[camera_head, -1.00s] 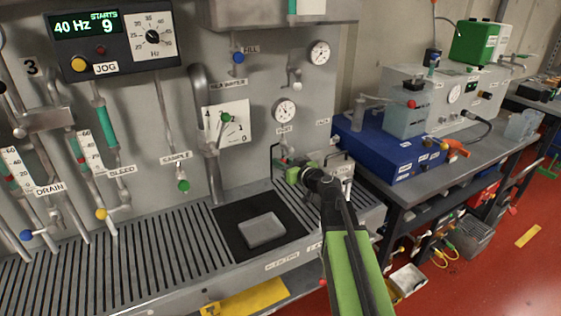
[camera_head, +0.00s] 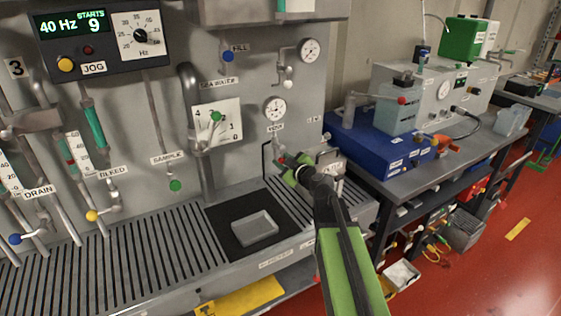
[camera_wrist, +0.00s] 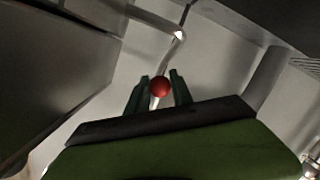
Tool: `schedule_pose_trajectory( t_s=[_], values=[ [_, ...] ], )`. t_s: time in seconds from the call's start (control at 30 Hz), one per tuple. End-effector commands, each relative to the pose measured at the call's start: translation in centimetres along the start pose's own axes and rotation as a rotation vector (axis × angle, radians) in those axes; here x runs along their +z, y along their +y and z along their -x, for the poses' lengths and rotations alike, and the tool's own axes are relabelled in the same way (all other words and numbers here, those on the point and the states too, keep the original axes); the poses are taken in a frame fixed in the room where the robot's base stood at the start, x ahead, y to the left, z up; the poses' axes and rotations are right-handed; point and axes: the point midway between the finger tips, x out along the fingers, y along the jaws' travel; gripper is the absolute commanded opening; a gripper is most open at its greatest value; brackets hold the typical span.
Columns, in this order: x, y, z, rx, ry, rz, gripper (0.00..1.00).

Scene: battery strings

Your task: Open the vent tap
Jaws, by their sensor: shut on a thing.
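The tap's red ball knob (camera_wrist: 159,87) sits between the two dark green fingers of my gripper (camera_wrist: 158,77) in the wrist view. A thin pale pipe runs up behind the knob. In the head view my gripper (camera_head: 290,170) is at the right part of the grey panel, below a small gauge (camera_head: 275,108) and a small label too blurred to read surely. The red knob shows there as a small spot (camera_head: 281,160) at the fingertips. My gripper is shut on it. The tap's body is mostly hidden by my gripper.
A sample tap with a green knob (camera_head: 176,186) and a dial plate (camera_head: 217,122) are to the left. A shallow grey tray (camera_head: 255,238) lies on the black mat below. A bench with a blue box (camera_head: 375,145) is further right.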

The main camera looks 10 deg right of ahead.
Motion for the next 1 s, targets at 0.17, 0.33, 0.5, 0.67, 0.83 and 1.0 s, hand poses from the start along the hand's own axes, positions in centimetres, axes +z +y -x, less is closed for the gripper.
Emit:
schedule_pose_trajectory(
  t_s=[0.17, 0.33, 0.5, 0.67, 0.83, 1.0],
  values=[
    [0.02, -0.02, 0.03, 0.001, -0.001, 0.015, 0.0],
    [0.03, 0.0, 0.02, 0.001, -0.002, 0.016, 0.0],
    [0.02, 0.0, 0.02, 0.002, -0.002, 0.016, 0.3],
    [0.03, 0.01, 0.01, 0.002, -0.002, 0.015, 0.48],
    [0.03, 0.02, 0.0, 0.002, -0.002, 0.014, 0.48],
    [-0.06, 0.1, 0.27, 0.001, -0.001, 0.014, 0.48]
  ],
)
